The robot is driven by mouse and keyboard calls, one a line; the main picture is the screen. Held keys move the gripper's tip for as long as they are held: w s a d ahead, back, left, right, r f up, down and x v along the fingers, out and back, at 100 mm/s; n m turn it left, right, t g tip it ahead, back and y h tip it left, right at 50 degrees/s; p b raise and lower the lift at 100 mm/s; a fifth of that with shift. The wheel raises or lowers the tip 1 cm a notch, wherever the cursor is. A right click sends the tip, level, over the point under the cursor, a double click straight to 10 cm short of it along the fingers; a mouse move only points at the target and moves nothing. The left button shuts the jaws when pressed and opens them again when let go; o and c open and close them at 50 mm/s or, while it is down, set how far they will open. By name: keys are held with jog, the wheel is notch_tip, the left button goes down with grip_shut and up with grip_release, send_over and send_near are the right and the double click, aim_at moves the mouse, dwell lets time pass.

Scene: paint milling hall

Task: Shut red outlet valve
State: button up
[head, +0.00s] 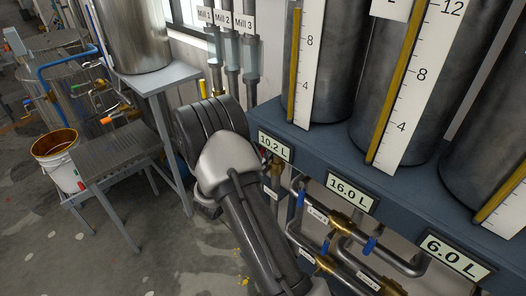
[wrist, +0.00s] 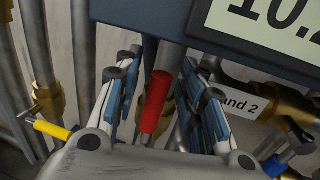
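The red valve handle (wrist: 155,102) stands upright in the middle of the wrist view, just below the blue tank stand. My gripper (wrist: 163,92) is open, with one blue-padded finger on each side of the handle. A gap shows between the handle and each finger, so it is not gripped. In the head view, my arm covers most of the area by the 10.2 L sign (head: 275,146), and the fingers cannot be made out.
Brass-fitted pipes with blue handles (head: 369,246) run right of my arm, below the 16.0 L sign (head: 352,195). A yellow handle (wrist: 52,129) is close left of my gripper.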

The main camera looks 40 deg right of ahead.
jog(key=shift+d, duration=0.1)
jog(key=shift+c, duration=0.4)
grip_shut()
dwell(0.3)
